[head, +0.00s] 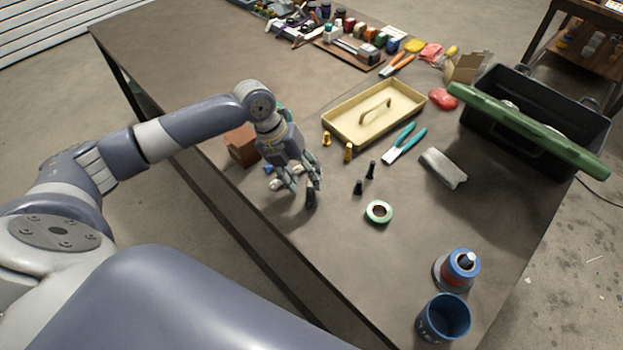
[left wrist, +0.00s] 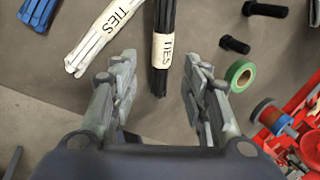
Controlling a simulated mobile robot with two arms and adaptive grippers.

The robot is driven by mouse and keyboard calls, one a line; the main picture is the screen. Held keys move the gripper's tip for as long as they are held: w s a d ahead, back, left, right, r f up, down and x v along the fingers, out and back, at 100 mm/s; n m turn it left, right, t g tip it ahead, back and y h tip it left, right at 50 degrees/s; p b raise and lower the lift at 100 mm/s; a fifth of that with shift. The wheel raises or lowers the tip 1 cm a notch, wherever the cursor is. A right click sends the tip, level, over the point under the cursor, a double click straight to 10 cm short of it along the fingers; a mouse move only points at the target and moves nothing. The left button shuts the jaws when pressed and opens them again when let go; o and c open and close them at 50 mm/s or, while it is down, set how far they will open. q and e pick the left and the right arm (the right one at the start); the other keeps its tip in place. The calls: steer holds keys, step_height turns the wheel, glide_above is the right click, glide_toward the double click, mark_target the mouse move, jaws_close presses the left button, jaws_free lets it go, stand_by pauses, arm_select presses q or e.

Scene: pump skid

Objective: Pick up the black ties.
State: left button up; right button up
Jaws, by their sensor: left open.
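The black ties (left wrist: 163,20) are a dark bundle with a white paper band reading TIES. In the left wrist view they lie at top centre, their near end between my left gripper's fingers (left wrist: 160,78) as seen from above. The fingers are apart on both sides, with no contact visible. In the head view my left gripper (head: 299,181) is low over the table's near edge, and the dark end of the black ties (head: 311,199) shows beside its fingertips. The rest of the bundle is hidden by the gripper. My right gripper is not in view.
White ties (left wrist: 104,38) lie close to the left of the black ones, with blue ties (left wrist: 38,12) beyond. Black bolts (head: 370,170), green tape (head: 379,212), pliers (head: 404,144) and a yellow tray (head: 345,130) lie to the right. The table's near edge is close.

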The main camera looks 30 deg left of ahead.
arm_select(q)
steer(key=x, duration=0.2)
steer(key=shift+d+f, duration=0.15)
steer(key=shift+f, duration=0.15)
steer(key=shift+c, duration=1.1)
jaws_close()
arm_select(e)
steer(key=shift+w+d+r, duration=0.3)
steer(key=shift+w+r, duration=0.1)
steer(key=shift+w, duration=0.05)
arm_select(q)
steer(key=shift+r, duration=0.15)
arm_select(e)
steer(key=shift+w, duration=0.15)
